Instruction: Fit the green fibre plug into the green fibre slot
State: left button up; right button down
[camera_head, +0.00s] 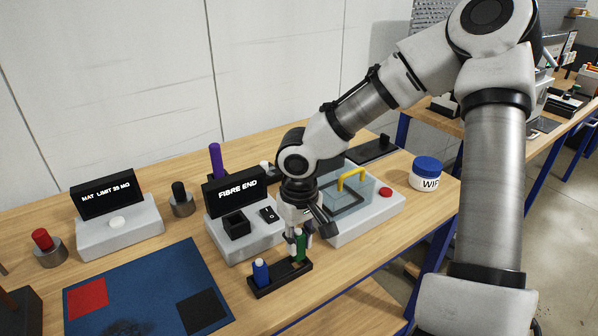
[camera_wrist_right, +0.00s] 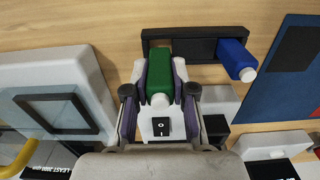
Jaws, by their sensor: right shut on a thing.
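The green fibre plug (camera_head: 300,246) has a white end and stands upright between the fingers of my right gripper (camera_head: 297,237), which is shut on it. The right wrist view also shows the green plug (camera_wrist_right: 180,72) between the two fingers. Its lower end is at a black holder (camera_head: 280,279); I cannot tell whether it is seated in it or just above. A blue plug (camera_head: 261,273) stands at the holder's other end. I cannot make out a green-marked slot. My left gripper is not in view.
A device with a "FIBRE END" screen (camera_head: 237,186) and a black square socket stands behind the holder. A white unit with a yellow handle (camera_head: 352,179) is close on the right. A blue mat (camera_head: 150,290) lies left. A wipes tub (camera_head: 426,176) stands farther right.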

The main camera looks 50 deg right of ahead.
aim_at(299, 251)
jog(key=shift+f+b, duration=1.55)
jog(key=shift+f, duration=0.15)
jog(key=c, duration=0.9)
grip_release()
jog(key=shift+r, duration=0.1)
jog(key=shift+r, duration=0.1)
